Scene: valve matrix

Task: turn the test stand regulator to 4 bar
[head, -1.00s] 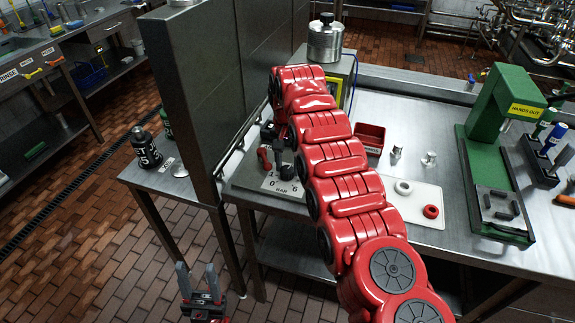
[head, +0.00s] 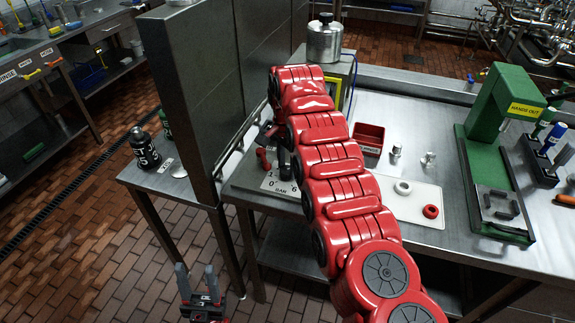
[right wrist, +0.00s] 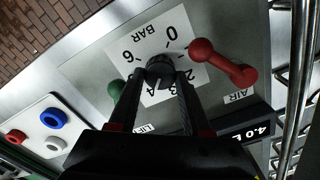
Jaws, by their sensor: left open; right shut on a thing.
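The regulator's black knob (right wrist: 160,66) stands on a white dial card (right wrist: 152,42) marked 0, 6 and BAR, other marks partly hidden. My right gripper (right wrist: 158,82) is shut on the knob, one finger on each side. A dark display (right wrist: 262,128) in the right wrist view reads 4.0, its end cut off. In the head view the dial card (head: 275,184) shows left of my red right arm, which hides much of the regulator and gripper. My left gripper (head: 201,288) is open and empty, low in front of the benches.
A red lever (right wrist: 226,66) marked AIR stands close beside the knob. A green knob (right wrist: 115,91) is on its other side. A tall dark panel (head: 195,90) rises left of the stand. A white tray (head: 415,217) with rings and a green press (head: 490,130) are right.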

